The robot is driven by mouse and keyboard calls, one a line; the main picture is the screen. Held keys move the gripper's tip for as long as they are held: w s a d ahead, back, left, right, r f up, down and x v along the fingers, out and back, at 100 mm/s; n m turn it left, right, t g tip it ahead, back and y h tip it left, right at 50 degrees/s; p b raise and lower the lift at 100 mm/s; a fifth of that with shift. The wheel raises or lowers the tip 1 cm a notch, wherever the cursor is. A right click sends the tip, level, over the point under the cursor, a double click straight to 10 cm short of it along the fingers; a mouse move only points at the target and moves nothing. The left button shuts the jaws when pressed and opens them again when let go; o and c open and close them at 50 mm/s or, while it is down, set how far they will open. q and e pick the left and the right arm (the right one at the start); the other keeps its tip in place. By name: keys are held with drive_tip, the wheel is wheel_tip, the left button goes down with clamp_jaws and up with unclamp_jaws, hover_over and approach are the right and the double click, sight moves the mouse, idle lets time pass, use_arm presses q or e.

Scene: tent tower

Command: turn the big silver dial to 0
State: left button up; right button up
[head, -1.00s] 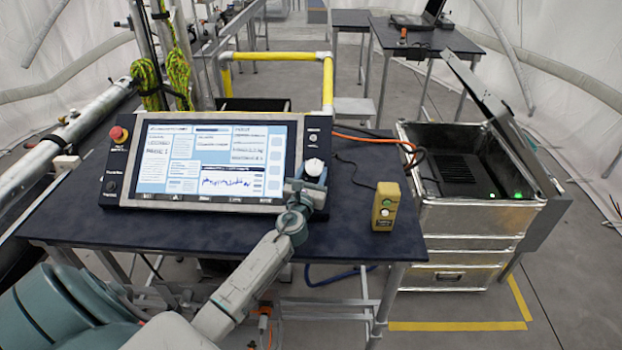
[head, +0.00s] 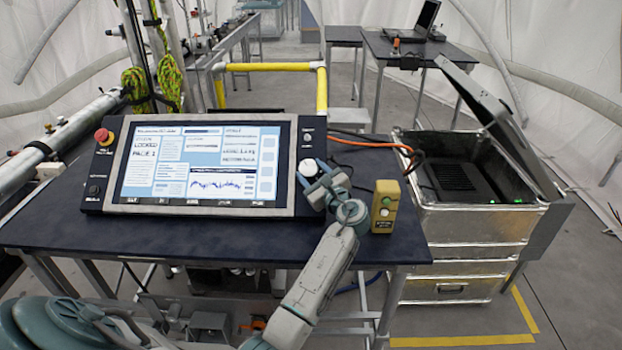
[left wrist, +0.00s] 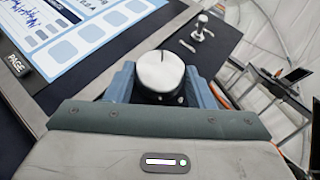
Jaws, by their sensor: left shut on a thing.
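The big silver dial (head: 308,167) sits at the right side of the control panel's frame, below a small knob. In the left wrist view the dial (left wrist: 159,71) has a round pale top with a short dark mark near its upper edge. My left gripper (head: 315,178) is shut on the dial, with a blue-grey finger on each side of it. The gripper (left wrist: 158,86) hides the dial's lower part and any scale around it, so I cannot read its number. My right gripper is in neither view.
The control panel (head: 105,192) lies tilted on a dark table (head: 120,237), with a red button (head: 102,135) at its upper left. A yellow button box (head: 384,207) stands close to the right of my left wrist. An open metal case (head: 470,222) is further right.

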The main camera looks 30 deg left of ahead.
use_arm(q)
drive_tip(key=shift+w+n+g, duration=0.1)
drive_tip(key=shift+n+g, duration=0.6)
drive_tip(key=shift+g, duration=0.1)
drive_tip(key=o, duration=1)
drive_tip(key=shift+c, duration=0.2)
drive_tip(key=b+v, duration=0.3)
drive_tip(key=v, duration=0.4)
drive_tip(key=shift+d, duration=0.35)
